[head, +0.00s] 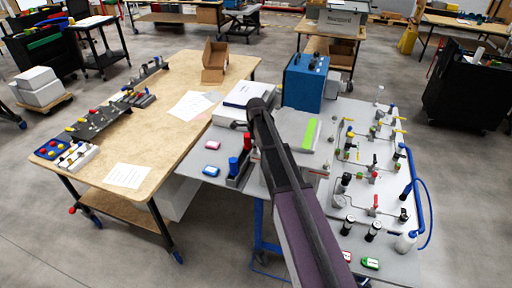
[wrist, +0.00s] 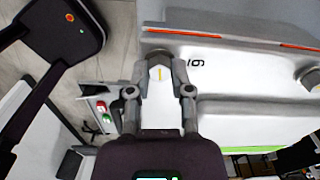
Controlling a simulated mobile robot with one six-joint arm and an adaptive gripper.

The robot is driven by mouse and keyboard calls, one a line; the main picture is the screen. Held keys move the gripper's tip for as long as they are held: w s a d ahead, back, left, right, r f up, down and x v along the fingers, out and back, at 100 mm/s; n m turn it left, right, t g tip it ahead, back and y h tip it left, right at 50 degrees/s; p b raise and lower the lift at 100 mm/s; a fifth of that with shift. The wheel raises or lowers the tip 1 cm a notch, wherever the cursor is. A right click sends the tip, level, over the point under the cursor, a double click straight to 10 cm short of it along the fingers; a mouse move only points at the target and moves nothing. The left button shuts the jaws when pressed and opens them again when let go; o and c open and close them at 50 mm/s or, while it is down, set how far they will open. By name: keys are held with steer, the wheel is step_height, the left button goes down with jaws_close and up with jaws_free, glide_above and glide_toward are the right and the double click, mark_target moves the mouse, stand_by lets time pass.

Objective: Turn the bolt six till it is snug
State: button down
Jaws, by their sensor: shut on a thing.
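In the wrist view my gripper (wrist: 160,75) is shut, its two fingers on either side of a pale head with a yellow mark, which I take to be bolt six (wrist: 159,72). The dark label six (wrist: 195,63) is printed just right of it on the light grey analyser housing (wrist: 240,75). The bolt's shaft and seat are hidden, so how far it sits in cannot be told. In the head view my arm covers the gripper and the bolt; part of the grey housing with a green strip (head: 309,134) shows beside the arm.
Another dark bolt head (wrist: 309,79) sits at the wrist view's right edge, below an orange strip (wrist: 185,32). A blue box (head: 304,80) stands behind the housing. A grey board (head: 384,190) with several fittings lies to the right, a wooden table (head: 160,130) to the left.

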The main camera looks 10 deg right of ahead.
steer(key=shift+w+m, duration=0.1)
steer(key=shift+m, duration=0.6)
steer(key=c, duration=0.5)
jaws_free()
steer(key=shift+n, duration=0.3)
